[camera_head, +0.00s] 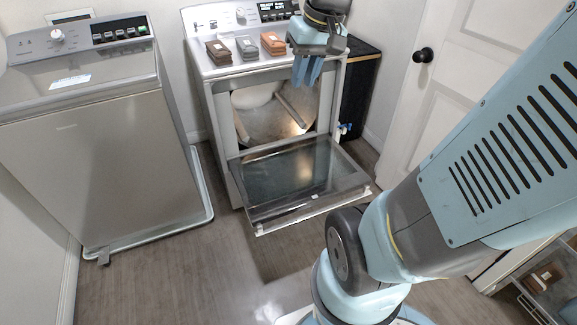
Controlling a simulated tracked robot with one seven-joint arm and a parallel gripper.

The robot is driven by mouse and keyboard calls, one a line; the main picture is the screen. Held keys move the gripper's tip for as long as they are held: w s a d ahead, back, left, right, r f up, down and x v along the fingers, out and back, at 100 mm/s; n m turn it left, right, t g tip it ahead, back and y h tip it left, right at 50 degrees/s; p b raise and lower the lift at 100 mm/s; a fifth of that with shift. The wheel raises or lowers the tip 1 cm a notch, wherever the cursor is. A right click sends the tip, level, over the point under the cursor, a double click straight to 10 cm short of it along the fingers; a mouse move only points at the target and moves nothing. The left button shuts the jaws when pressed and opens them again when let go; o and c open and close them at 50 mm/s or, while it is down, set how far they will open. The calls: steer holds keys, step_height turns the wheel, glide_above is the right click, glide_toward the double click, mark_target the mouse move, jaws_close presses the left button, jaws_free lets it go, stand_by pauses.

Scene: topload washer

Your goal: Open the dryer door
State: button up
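The dryer (224,71) is the white machine at the centre back. Its door (290,180) is hinged at the bottom and hangs down and outward, with its dark window facing up. The drum opening (270,112) is exposed and looks empty. My gripper (306,72) points down in front of the dryer's top right front edge, above the lowered door and apart from it. Its blue fingers appear close together. The gap between them is too small to tell, and nothing shows held in them.
Three folded cloth stacks, dark brown (218,52), grey (246,47) and orange-brown (272,42), lie on the dryer top. A topload washer (100,150) stands left. A white door with a black knob (423,55) is right. Floor (215,265) is clear in front.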

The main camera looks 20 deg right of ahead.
steer(key=w+d+f+m+g+y, duration=0.1)
steer(key=w+d+f+g+y, duration=0.4)
steer(key=w+f, duration=0.95)
steer(key=w+d+f+m+t+y, duration=0.1)
steer(key=w+d+f+t+y, duration=0.2)
steer(key=d+f, duration=0.55)
steer(key=w+d+f+m+t+y, duration=0.25)
steer(key=w+d+f, duration=0.2)
steer(key=f, duration=0.75)
steer(key=s+d+f+m+t, duration=0.2)
steer(key=d+f+t, duration=0.1)
steer(key=f, duration=0.9)
steer(key=s+d+f+m+t, duration=0.2)
steer(key=s+d+f+t, duration=0.15)
steer(key=f, duration=0.75)
steer(key=s+a+f+m+t+h, duration=0.1)
steer(key=s+f+m+t+h, duration=0.2)
steer(key=f, duration=0.7)
steer(key=s+a+f+m+t+h, duration=0.1)
steer(key=s+f+m+t+h, duration=0.15)
steer(key=s+f, duration=0.6)
steer(key=d+x, duration=0.1)
steer(key=x, duration=1.4)
steer(key=shift+w+f+n+t+y, duration=0.35)
steer(key=shift+w+n+t, duration=0.1)
steer(key=shift+w, duration=0.1)
